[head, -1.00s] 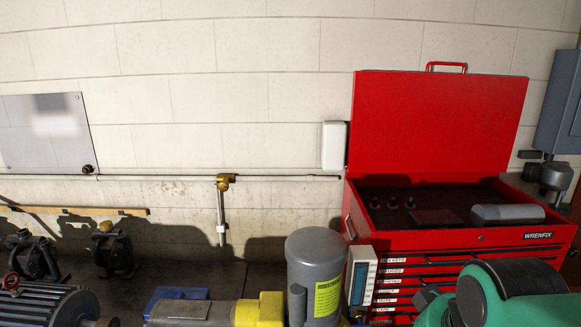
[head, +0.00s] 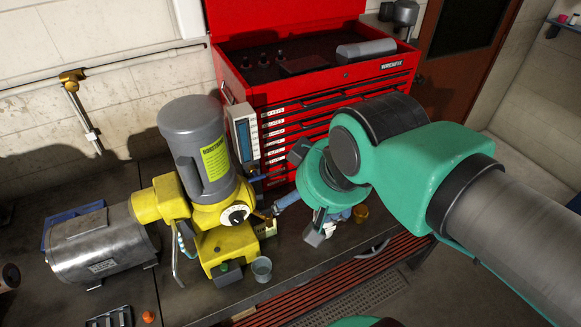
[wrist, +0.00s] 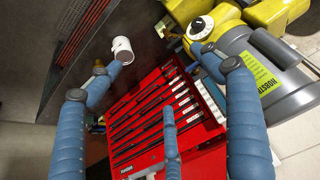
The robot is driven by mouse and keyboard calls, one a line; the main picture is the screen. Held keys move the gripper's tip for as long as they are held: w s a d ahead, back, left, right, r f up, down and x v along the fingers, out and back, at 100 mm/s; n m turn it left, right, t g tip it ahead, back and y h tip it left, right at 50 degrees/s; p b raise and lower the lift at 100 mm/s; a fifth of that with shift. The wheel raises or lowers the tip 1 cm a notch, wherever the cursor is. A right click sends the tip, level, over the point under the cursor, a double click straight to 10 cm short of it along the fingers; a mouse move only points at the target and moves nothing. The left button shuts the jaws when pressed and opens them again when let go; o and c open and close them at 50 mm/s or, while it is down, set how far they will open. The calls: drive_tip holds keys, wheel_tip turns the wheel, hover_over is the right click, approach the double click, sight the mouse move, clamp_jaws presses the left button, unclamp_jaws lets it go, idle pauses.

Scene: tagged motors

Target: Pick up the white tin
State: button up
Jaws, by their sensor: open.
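The white tin (wrist: 122,48) stands on the dark bench top in the upper left of the wrist view. My gripper (wrist: 158,75) has its blue fingers spread wide and holds nothing. The left fingertip lies just beside the tin in the picture; I cannot tell if they touch. The tin is nearer the left finger than the right. In the head view my gripper (head: 318,214) hangs low over the bench, in front of the red tool chest. There I cannot make out the tin clearly; the gripper and fingers cover that area.
A yellow and grey motor unit (head: 205,180) stands left of my gripper, with a pale grey cup (head: 262,270) at its base. The open red tool chest (head: 330,110) stands behind. A small amber jar (head: 360,213) is close on the right, near the bench's front edge.

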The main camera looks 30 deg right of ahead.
drive_tip(key=shift+w, duration=0.1)
drive_tip(key=m+g+p, duration=0.3)
drive_tip(key=g+p, duration=0.2)
drive_tip(key=g, duration=0.1)
hover_over(329, 227)
drive_tip(key=w, duration=0.4)
drive_tip(key=f, duration=2.3)
drive_tip(key=shift+d+f, duration=0.1)
drive_tip(key=shift+d, duration=0.2)
drive_tip(key=shift+d+f, duration=0.1)
drive_tip(key=shift+f, duration=0.1)
drive_tip(key=shift+f, duration=0.1)
wheel_tip(329, 227, down, 8)
drive_tip(key=shift+f+b, duration=0.15)
drive_tip(key=shift+b, duration=0.35)
drive_tip(key=shift+f, duration=0.1)
